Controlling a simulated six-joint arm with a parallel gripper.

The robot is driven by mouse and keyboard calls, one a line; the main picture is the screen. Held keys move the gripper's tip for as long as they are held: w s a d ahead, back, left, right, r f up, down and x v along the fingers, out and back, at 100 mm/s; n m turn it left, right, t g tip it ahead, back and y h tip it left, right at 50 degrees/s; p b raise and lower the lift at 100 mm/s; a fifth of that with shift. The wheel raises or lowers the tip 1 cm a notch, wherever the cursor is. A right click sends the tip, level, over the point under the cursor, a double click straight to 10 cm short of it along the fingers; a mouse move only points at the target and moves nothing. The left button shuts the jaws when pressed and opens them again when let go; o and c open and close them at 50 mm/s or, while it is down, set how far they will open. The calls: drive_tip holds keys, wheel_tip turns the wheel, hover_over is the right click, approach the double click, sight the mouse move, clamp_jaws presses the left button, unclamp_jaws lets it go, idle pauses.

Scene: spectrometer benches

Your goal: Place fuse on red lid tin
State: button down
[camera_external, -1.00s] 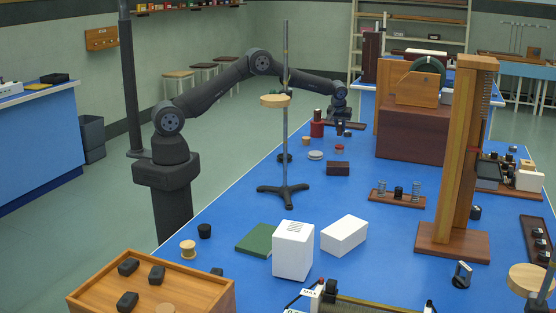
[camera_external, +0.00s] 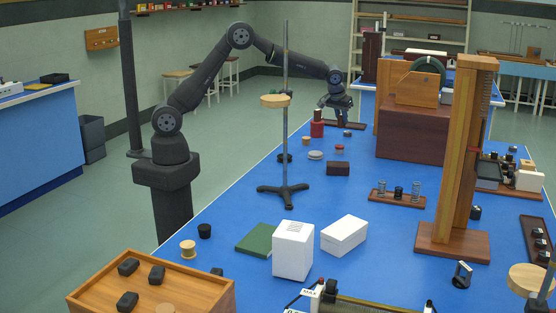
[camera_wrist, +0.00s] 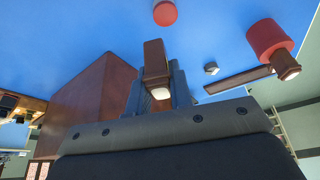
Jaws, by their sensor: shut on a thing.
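The fuse (camera_wrist: 155,65), a dark brown block with a whitish end, is between the fingers of my gripper (camera_wrist: 158,88) in the wrist view. My gripper is shut on it and holds it above the blue bench. In the external view my gripper (camera_external: 341,115) hangs over the far part of the bench, and the fuse is too small there to make out clearly. The red lid tin (camera_external: 339,147) is a small low round tin on the bench, nearer the camera than my gripper. Its red top (camera_wrist: 165,13) shows at the upper edge of the wrist view.
A red cylinder (camera_external: 317,129) with a brown top stands left of my gripper. A small dark piece (camera_external: 347,133) lies near. A large brown cabinet (camera_external: 410,130) stands to the right. A tall stand (camera_external: 285,150) and a dark box (camera_external: 338,168) are nearer the camera.

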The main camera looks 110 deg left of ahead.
drive_tip(key=d+r+m+t, duration=0.2)
drive_tip(key=d+m, duration=0.3)
drive_tip(key=d, duration=0.3)
hover_over(339, 146)
drive_tip(key=shift+h, duration=0.4)
wheel_tip(339, 146, down, 7)
drive_tip(key=shift+w+d+f, duration=0.1)
drive_tip(key=shift+w+d, duration=0.05)
drive_tip(key=shift+f, duration=2.05)
drive_tip(key=c, duration=1.7)
unclamp_jaws()
drive_tip(key=shift+f, duration=0.15)
drive_tip(key=shift+c, duration=0.2)
drive_tip(key=o, duration=0.4)
drive_tip(key=shift+o, duration=0.2)
drive_tip(key=v, duration=1.2)
